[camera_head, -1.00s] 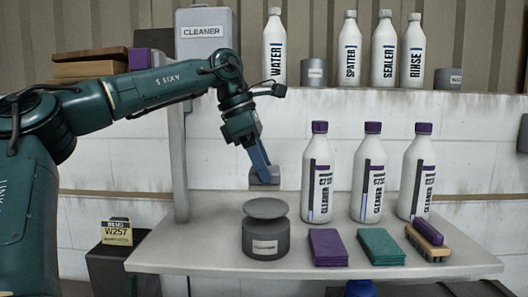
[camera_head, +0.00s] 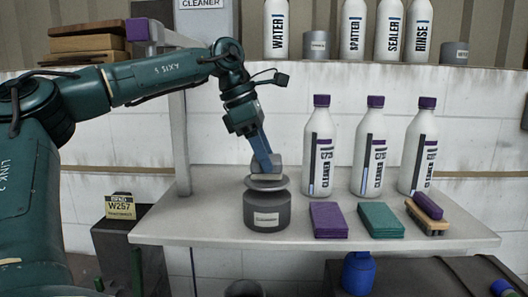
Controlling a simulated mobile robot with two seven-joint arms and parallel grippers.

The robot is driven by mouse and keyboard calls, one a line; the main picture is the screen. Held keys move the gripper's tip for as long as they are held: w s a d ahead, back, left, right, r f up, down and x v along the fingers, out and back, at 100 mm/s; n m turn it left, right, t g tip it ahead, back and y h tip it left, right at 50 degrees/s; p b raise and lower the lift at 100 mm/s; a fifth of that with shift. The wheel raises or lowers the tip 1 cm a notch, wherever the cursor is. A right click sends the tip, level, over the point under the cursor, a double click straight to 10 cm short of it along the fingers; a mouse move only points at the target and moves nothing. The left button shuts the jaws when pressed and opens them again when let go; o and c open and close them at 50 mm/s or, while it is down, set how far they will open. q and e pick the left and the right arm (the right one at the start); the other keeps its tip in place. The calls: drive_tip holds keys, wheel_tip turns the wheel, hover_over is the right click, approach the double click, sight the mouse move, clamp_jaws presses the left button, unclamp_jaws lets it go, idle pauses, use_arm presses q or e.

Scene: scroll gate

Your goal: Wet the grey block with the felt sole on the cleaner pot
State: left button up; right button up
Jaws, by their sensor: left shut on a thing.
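My left gripper (camera_head: 261,152) points down over the shelf and is shut on the grey block (camera_head: 266,162). The block is at the top dish of the cleaner pot (camera_head: 267,212), a dark grey round pot with a pale label and a wide dish (camera_head: 266,182) on top. The block's underside is at or just above the dish; I cannot tell whether it touches. The felt sole is too small to make out. My right gripper is not in view.
Three white cleaner bottles (camera_head: 319,150) with purple caps stand behind right of the pot. A purple pad stack (camera_head: 328,219), a green pad stack (camera_head: 380,219) and a brush (camera_head: 427,214) lie along the front right. A grey post (camera_head: 179,130) stands left.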

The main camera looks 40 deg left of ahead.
use_arm(q)
drive_tip(key=shift+f+b, duration=0.6)
drive_tip(key=shift+f, duration=0.45)
idle(1.3)
drive_tip(key=shift+r+p, duration=0.65)
drive_tip(key=shift+r, duration=2.9)
